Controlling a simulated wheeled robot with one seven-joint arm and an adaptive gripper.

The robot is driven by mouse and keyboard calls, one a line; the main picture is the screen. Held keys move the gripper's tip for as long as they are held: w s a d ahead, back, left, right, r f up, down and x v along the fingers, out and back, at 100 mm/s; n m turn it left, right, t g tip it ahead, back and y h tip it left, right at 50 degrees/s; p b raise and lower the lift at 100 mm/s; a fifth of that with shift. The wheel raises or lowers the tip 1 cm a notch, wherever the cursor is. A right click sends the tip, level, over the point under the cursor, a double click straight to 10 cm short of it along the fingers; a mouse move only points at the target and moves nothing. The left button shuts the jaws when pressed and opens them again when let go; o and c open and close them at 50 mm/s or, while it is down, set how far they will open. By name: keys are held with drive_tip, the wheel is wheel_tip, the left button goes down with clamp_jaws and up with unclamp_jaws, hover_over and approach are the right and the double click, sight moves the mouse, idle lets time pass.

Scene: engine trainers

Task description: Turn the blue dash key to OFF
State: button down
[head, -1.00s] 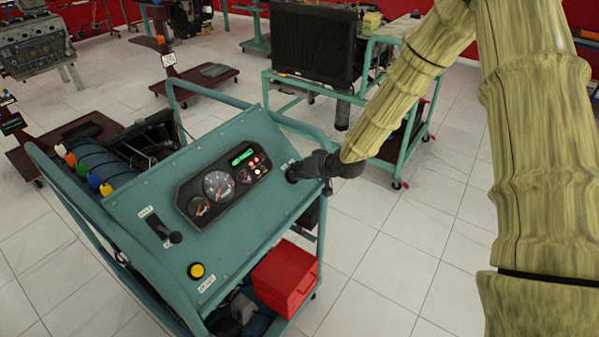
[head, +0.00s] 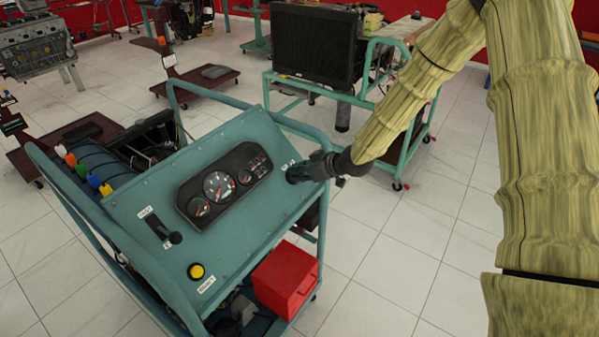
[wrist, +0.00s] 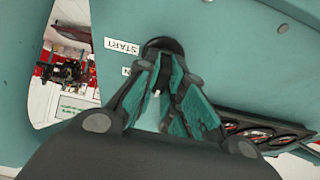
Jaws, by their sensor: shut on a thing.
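The teal dash panel (head: 150,215) tilts up on its frame cart. My gripper (head: 299,173) is at its upper right corner, shut at the key switch. In the wrist view my gripper (wrist: 163,62) has its teal-padded fingers in front of the dark round key switch (wrist: 162,44), with the blue key largely hidden between them. A START label (wrist: 122,46) sits beside the switch, upside down, and another label is partly covered. The key's exact angle cannot be read. The gauge cluster (head: 222,187) is dark, with no lit display or lamps.
A black lever (head: 174,237) and a yellow button (head: 196,271) sit lower on the panel. A red box (head: 284,280) is below the panel's right side. A radiator cart (head: 313,45) stands behind. The tiled floor at right is clear.

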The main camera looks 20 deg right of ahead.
drive_tip(key=shift+f+n, duration=0.1)
drive_tip(key=shift+n, duration=0.2)
drive_tip(key=c, duration=1.5)
unclamp_jaws()
drive_tip(key=shift+a, duration=0.1)
drive_tip(key=shift+v, duration=5.95)
drive_tip(key=shift+f, duration=0.1)
